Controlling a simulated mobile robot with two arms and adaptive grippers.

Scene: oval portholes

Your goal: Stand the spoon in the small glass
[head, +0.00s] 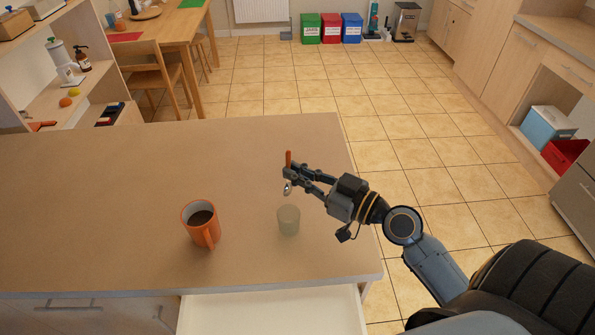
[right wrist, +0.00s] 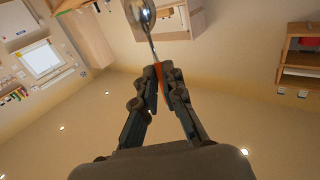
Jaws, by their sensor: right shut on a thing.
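The small glass (head: 289,220) is frosted and pale green, and stands upright on the counter near its front right part. The spoon (head: 288,160) has an orange handle and a metal bowl. My right gripper (head: 290,173) is shut on the spoon's handle and holds it upright with the bowl down, above and apart from the glass. In the right wrist view the shiny spoon bowl (right wrist: 142,14) shows beyond the fingertips (right wrist: 162,70), and part of the orange handle is between them. The glass is not seen in that view. My left gripper is not in view.
An orange mug (head: 200,226) with dark liquid stands on the counter (head: 100,200), left of the glass. An open, pale drawer (head: 270,312) juts out below the counter's front edge. The counter left of the mug is clear.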

